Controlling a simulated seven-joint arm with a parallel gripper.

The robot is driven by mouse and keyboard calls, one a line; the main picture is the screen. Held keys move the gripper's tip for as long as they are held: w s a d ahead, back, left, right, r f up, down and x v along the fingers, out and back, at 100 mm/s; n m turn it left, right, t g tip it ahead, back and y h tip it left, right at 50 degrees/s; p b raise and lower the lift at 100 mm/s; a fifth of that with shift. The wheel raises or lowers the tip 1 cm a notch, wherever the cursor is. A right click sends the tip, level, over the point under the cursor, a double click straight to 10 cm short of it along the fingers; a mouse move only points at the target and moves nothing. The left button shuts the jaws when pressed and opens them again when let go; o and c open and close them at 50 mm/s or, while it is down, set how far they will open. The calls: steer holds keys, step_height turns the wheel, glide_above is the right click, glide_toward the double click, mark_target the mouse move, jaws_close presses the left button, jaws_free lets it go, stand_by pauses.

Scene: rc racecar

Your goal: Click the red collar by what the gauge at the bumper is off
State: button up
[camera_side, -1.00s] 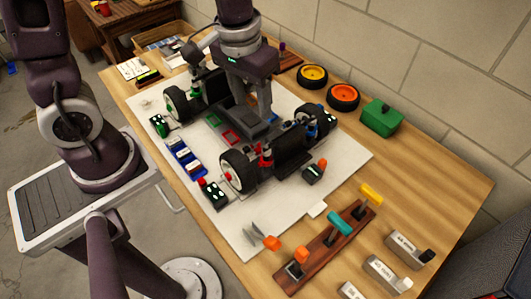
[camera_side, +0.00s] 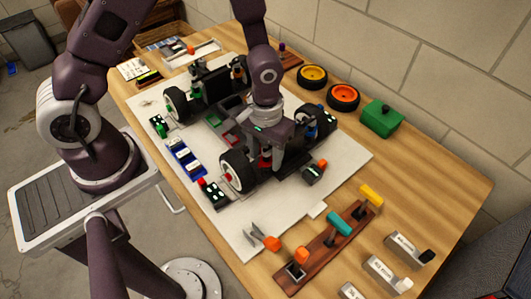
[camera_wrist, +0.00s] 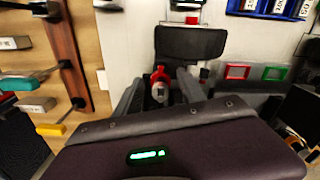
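The red collar (camera_side: 265,161) sits on a shock beside the car's near wheel (camera_side: 237,170). In the wrist view the red collar (camera_wrist: 160,76) shows between the two grey fingers of my gripper (camera_wrist: 159,92). My gripper (camera_side: 271,158) is low over this end of the car, with its fingers apart, one on each side of the collar. I cannot tell whether they touch it. A small black gauge (camera_side: 312,173) with a green display and an orange part is at the bumper end. Its reading is too small to make out.
A blue tray of labelled blocks (camera_side: 183,158) lies left of the car. A wooden rack with coloured-handled tools (camera_side: 325,247) is at the front. Spare wheels (camera_side: 343,97) and a green box (camera_side: 381,118) stand behind.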

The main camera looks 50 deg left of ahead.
jaws_close()
steer(key=shift+m, duration=0.3)
steer(key=m, duration=0.8)
steer(key=shift+a, duration=0.15)
steer(key=shift+m, duration=0.5)
